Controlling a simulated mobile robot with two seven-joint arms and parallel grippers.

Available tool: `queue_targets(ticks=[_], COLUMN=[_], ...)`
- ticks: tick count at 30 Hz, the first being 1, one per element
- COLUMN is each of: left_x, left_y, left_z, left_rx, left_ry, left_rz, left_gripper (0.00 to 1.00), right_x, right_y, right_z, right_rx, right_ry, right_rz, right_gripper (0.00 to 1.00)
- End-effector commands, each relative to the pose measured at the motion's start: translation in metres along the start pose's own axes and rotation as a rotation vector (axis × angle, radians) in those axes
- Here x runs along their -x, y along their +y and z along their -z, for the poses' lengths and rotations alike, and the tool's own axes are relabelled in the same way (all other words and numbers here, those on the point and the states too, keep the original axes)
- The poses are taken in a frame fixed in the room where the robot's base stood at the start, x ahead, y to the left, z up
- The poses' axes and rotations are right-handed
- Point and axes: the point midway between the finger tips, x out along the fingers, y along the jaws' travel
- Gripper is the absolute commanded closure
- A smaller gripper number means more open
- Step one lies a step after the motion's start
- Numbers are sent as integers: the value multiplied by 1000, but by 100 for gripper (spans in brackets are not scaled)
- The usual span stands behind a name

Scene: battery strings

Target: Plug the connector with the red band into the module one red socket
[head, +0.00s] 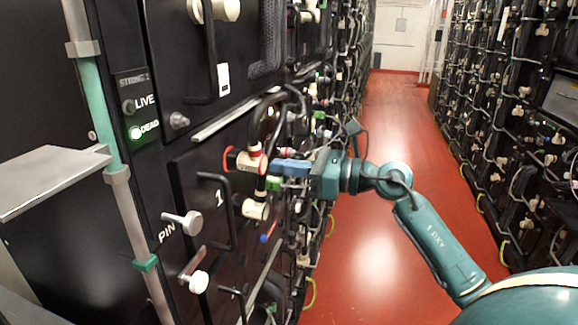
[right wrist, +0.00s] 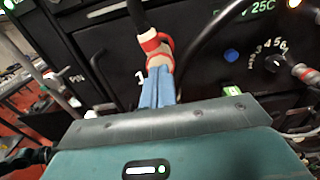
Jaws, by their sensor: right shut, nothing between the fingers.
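The connector with the red band (head: 250,161) is a cream body with a black cable bending up from it. Its left end meets the red socket (head: 229,159) on the front of module one (head: 218,196); how deep it sits I cannot tell. The connector also shows in the right wrist view (right wrist: 156,48), just beyond my fingertips. My right gripper (head: 274,167) is shut and empty, its blue fingers pointing left at the connector's near end. In the right wrist view, the fingers (right wrist: 160,80) lie side by side; whether they touch the connector is unclear. My left gripper is not in view.
Another cream connector (head: 256,209) is just below. A black handle (head: 217,210), the PIN knob (head: 188,223) and a lower lever knob (head: 198,282) stick out of the panel. Loose cables hang beside my gripper. The red aisle floor (head: 385,130) is clear between the racks.

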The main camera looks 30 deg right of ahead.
Motion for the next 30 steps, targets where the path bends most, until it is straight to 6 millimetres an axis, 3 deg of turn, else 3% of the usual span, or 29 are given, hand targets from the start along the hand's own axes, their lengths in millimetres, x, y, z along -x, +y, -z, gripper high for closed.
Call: queue_targets(ticks=[30], left_x=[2], left_y=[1], left_z=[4], left_rx=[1], left_ry=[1], left_rz=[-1], left_gripper=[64], right_x=[-18], right_y=[0], right_z=[2], right_rx=[-2], right_ry=[1], right_rz=[-1], right_gripper=[100])
